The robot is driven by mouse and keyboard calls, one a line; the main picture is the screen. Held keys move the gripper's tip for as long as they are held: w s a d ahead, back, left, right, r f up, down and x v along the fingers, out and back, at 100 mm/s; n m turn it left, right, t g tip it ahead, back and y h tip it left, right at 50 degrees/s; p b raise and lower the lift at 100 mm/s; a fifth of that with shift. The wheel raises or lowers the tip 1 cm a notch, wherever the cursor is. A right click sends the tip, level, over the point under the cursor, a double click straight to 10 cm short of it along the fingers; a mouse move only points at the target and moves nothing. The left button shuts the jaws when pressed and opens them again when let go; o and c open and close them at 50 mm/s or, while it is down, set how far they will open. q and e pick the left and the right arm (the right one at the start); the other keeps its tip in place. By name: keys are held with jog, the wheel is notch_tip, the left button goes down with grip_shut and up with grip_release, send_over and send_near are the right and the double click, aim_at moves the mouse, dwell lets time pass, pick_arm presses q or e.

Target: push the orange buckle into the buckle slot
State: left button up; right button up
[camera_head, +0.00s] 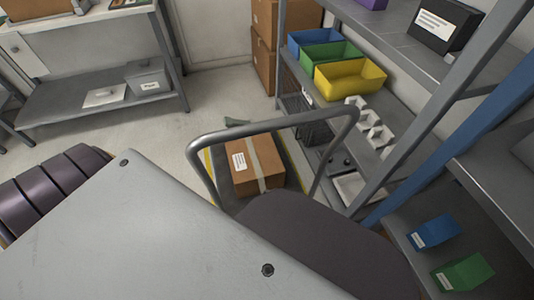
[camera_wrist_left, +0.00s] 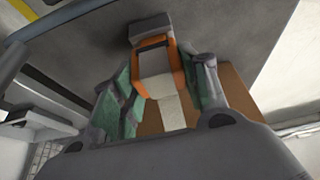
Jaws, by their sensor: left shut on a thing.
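In the left wrist view, the orange buckle (camera_wrist_left: 177,75) has orange edges around a grey middle. A pale strap (camera_wrist_left: 172,112) runs down from it over brown cardboard. My left gripper (camera_wrist_left: 160,88) has one grey-green finger on each side of the buckle and is shut on it. A dark grey block (camera_wrist_left: 150,28) sits at the buckle's far end and looks like the buckle slot; I cannot tell how deep the buckle sits in it. In the head view, a cardboard box (camera_head: 247,178) with a pale strap stands on a cart. My right gripper is in neither view.
The cart's grey handle (camera_head: 265,124) arches over the box. A shelving rack (camera_head: 375,110) with blue, green and yellow bins (camera_head: 350,80) stands close on the right. A grey bench (camera_head: 95,95) stands at the back left. Bare floor (camera_head: 205,85) lies between them.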

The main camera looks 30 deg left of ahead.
pick_arm(q)
jog(key=shift+f, duration=0.1)
dwell(0.3)
jog(key=o, duration=1.1)
jog(key=shift+o, duration=0.2)
jog(key=shift+r, duration=4.95)
jog(key=shift+r, duration=0.15)
